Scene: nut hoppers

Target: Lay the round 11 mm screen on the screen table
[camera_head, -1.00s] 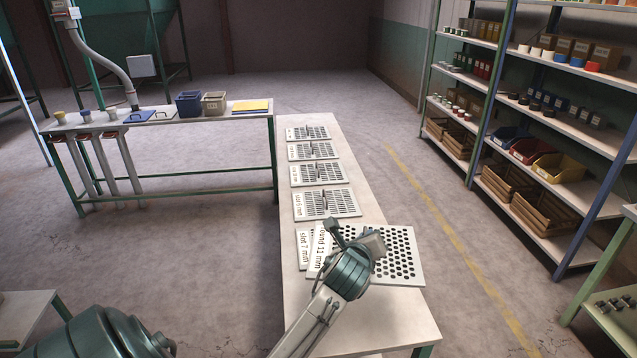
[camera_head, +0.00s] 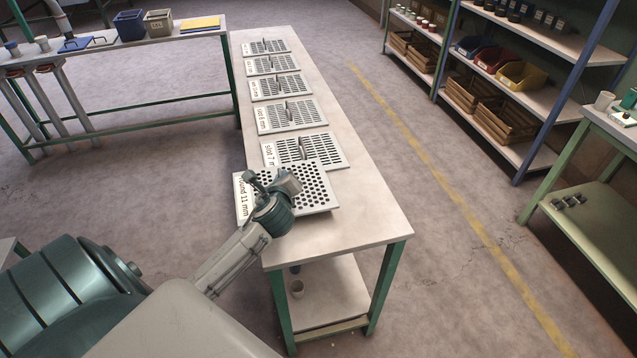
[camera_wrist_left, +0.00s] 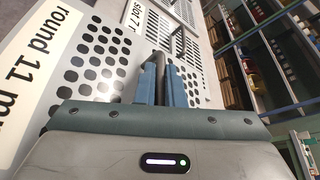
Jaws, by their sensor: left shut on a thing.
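My left gripper (camera_head: 285,182) is shut on the upright handle of the round 11 mm screen (camera_head: 318,193), a grey plate with round holes and a white label. The wrist view also shows its holes (camera_wrist_left: 88,68) and the blue fingers (camera_wrist_left: 158,82) on the handle. The screen is over the near part of the long screen table (camera_head: 365,220), and its left end reaches past the table's left edge. It hides the near edge of the slot 7 mm screen (camera_head: 335,150). I cannot tell whether it touches the table. My right gripper is out of view.
Several slotted screens, such as the slot 6 mm one (camera_head: 290,115), lie in a row toward the far end. The table's near end is bare. A bench (camera_head: 190,55) stands at back left, shelves (camera_head: 520,80) at right. The floor between is clear.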

